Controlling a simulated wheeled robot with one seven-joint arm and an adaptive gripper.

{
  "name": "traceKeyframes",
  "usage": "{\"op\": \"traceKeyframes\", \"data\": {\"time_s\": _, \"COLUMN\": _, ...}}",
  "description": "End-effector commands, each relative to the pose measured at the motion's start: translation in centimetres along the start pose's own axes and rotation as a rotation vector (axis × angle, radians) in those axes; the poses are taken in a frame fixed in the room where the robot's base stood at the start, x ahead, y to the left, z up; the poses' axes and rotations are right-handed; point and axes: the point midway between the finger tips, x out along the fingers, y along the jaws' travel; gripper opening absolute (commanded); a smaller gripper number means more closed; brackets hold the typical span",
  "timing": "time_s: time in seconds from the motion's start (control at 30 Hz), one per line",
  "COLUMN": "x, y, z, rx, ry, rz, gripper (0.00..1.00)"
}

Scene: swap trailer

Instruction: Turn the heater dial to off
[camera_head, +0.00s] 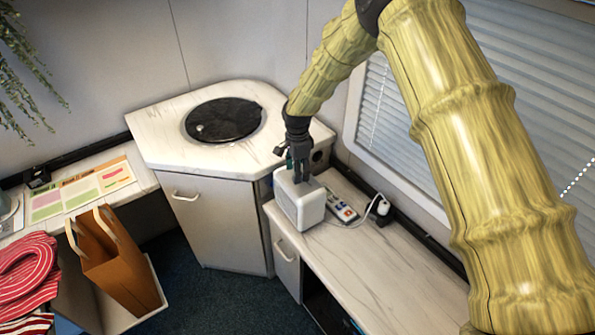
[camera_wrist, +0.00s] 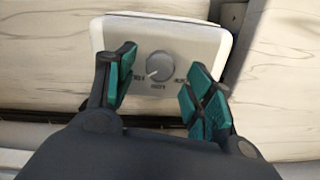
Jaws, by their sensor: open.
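The heater (camera_head: 299,205) is a small white box on the right-hand counter. My gripper (camera_head: 299,178) is directly above it, pointing down. In the wrist view the heater's top panel (camera_wrist: 205,45) faces the camera, with a round grey dial (camera_wrist: 159,66) near its middle. The dial's pale pointer mark is at its lower left. Small labels sit left, below and right of the dial, too blurred to read surely. My gripper's teal-padded fingers (camera_wrist: 160,88) are open, one on each side of the dial, apart from it.
The counter (camera_head: 385,265) in front is mostly clear. A corner cabinet with a black round lid (camera_head: 223,120) stands behind left. The window blind (camera_head: 395,125) is close on the right.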

Motion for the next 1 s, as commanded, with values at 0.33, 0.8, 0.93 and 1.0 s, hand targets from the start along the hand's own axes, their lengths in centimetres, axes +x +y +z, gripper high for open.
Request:
{"op": "traceKeyframes", "data": {"time_s": 0.33, "x": 1.9, "y": 0.0, "z": 0.1, "rx": -0.001, "ry": 0.0, "rz": 0.0, "gripper": 0.53}}
{"op": "traceKeyframes", "data": {"time_s": 0.8, "x": 2.0, "y": 0.0, "z": 0.1, "rx": 0.0, "ry": 0.0, "rz": 0.0, "gripper": 0.19}}
{"op": "traceKeyframes", "data": {"time_s": 0.93, "x": 2.0, "y": 0.0, "z": 0.1, "rx": 0.0, "ry": 0.0, "rz": 0.0, "gripper": 0.06}}
{"op": "traceKeyframes", "data": {"time_s": 1.0, "x": 2.0, "y": 0.0, "z": 0.1, "rx": -0.001, "ry": 0.0, "rz": 0.0, "gripper": 0.06}}
